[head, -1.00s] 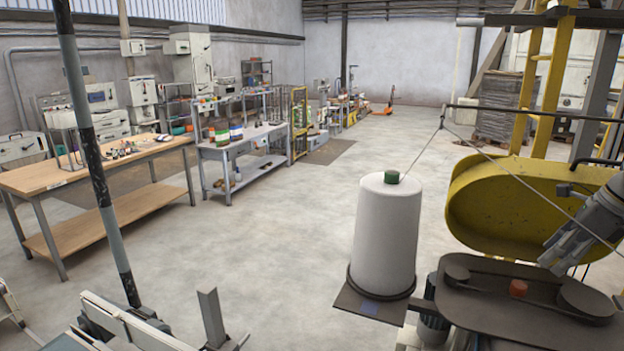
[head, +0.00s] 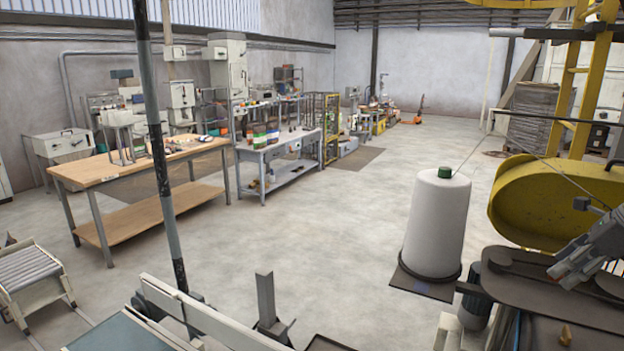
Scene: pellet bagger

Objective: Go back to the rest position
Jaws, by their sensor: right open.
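My right gripper (head: 566,274) comes in from the right edge, over the dark pulley cover of the machine. It is open, and I see nothing held in it. My left gripper is outside the view. The white thread cone (head: 437,225) with a green cap stands upright on a small dark plate (head: 421,287), left of my right gripper and apart from it.
The yellow wheel guard (head: 530,203) and dark pulley cover (head: 508,278) are close to my right arm. A thread runs above the cone. A post (head: 160,150), conveyor (head: 120,335) and roller stand (head: 30,272) are at left. The middle floor is clear.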

